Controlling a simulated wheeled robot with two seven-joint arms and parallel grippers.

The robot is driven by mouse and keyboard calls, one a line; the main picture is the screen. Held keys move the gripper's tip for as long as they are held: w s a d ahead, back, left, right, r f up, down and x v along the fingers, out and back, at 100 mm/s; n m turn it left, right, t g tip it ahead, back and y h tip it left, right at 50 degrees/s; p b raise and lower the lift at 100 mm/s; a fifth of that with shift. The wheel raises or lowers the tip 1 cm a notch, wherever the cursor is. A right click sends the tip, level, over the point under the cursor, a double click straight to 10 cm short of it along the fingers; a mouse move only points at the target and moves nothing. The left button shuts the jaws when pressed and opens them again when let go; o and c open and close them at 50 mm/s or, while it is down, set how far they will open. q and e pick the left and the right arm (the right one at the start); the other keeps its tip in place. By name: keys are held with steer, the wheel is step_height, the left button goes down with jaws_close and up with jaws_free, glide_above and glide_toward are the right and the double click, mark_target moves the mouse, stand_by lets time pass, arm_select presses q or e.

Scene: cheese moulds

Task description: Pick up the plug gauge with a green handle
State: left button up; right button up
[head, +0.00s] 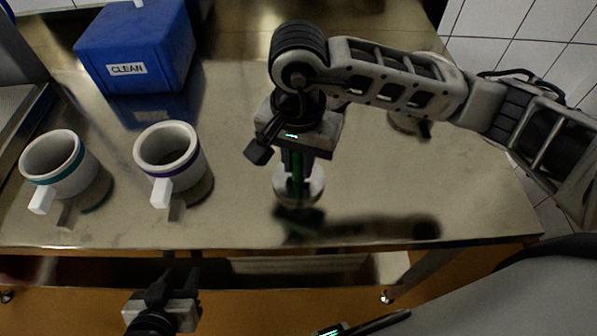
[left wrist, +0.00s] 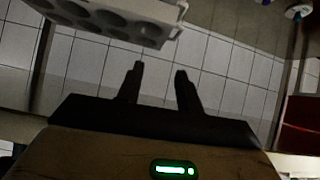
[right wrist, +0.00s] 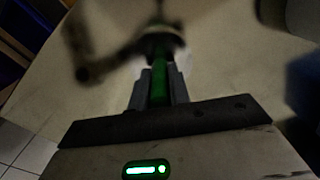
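The plug gauge with a green handle (head: 297,188) is upright at the front middle of the steel table, its pale round head below the handle. My right gripper (head: 297,170) points down from above with its fingers on both sides of the green handle, closed against it. The handle also shows between the fingers in the right wrist view (right wrist: 158,84). I cannot tell whether the gauge touches the table. My left gripper (head: 172,283) is in front of the table edge; in the left wrist view its fingers (left wrist: 159,85) are apart and empty.
Two white moulds with side handles stand at the left, one teal-banded (head: 58,165), one purple-banded (head: 170,160). A blue box labelled CLEAN (head: 135,45) is behind them. A grey round object (head: 405,122) is partly hidden behind my right arm. The table's front right (head: 470,200) is clear.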

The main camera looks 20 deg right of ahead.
jaws_close()
steer(key=shift+r, duration=0.1)
steer(key=shift+r, duration=0.1)
steer(key=shift+r, duration=0.65)
steer(key=s+a+r+b, duration=0.2)
steer(key=s+a+r, duration=0.7)
steer(key=s+r, duration=0.1)
steer(key=shift+a+r, duration=0.35)
steer(key=shift+r, duration=0.4)
steer(key=shift+s, duration=0.1)
